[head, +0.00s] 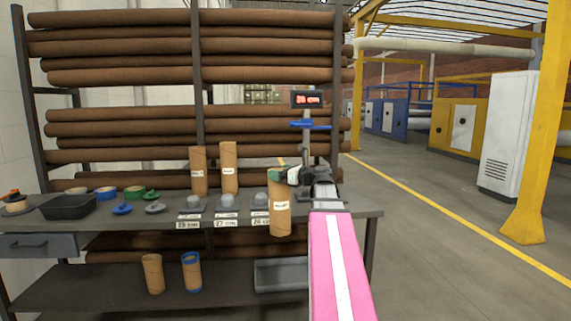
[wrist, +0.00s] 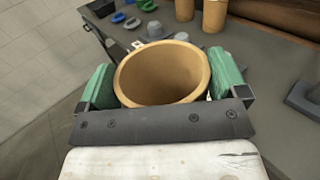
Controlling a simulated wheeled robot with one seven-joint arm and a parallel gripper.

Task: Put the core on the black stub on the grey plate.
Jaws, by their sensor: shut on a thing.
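The core is a brown cardboard tube with a white label (head: 280,218). My gripper (head: 287,176) is shut on its upper part and holds it upright at the front edge of the bench. The wrist view shows the core's open top (wrist: 162,75) between two green finger pads. Stubs on plates stand in a row on the bench: a left one (head: 194,202), a middle one (head: 227,201) and a right one (head: 260,200), partly beside the held core. All look grey; I cannot tell which is the black stub. One shows beyond the core in the wrist view (wrist: 152,30).
Two other tubes (head: 198,171) (head: 229,168) stand behind the stubs. A display stand (head: 307,150) is just behind my gripper. A black tray (head: 68,207) and coloured rings lie left. Two tubes (head: 153,274) (head: 192,273) and a grey bin (head: 280,275) are below.

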